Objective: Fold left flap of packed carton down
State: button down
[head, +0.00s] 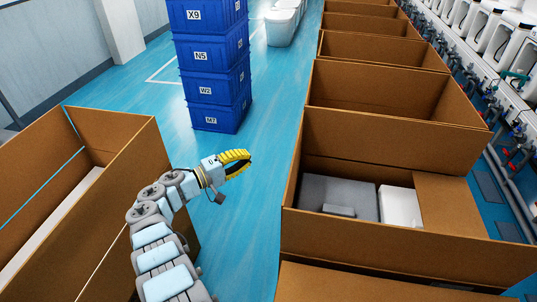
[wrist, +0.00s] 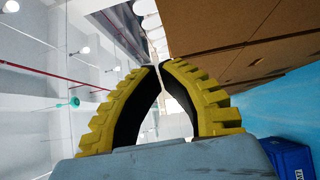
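The packed carton (head: 400,243) stands open at the right in the head view. Grey packing (head: 335,190) and a white piece (head: 399,205) lie inside. A brown panel on its right side (head: 450,205) lies inward over part of the contents. Its left flap (head: 296,158) shows nearly edge-on and appears upright. My gripper (head: 237,163), with yellow ribbed fingers, is in the air left of this carton, apart from it. In the wrist view my gripper (wrist: 160,66) is empty, its fingertips almost meeting. Cardboard (wrist: 235,45) shows beyond it at upper right.
More open cartons (head: 390,100) stand in a row behind. Another open carton (head: 130,190) is at the left, close to my arm. Stacked blue crates (head: 212,70) stand beyond my gripper. Blue floor (head: 255,215) is clear between the cartons. A line of white toilets (head: 500,45) runs far right.

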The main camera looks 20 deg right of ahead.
jog(key=d, duration=1.2)
jog(key=shift+w+d, duration=0.3)
jog(key=shift+d, duration=0.05)
jog(key=shift+r, duration=0.1)
dwell(0.6)
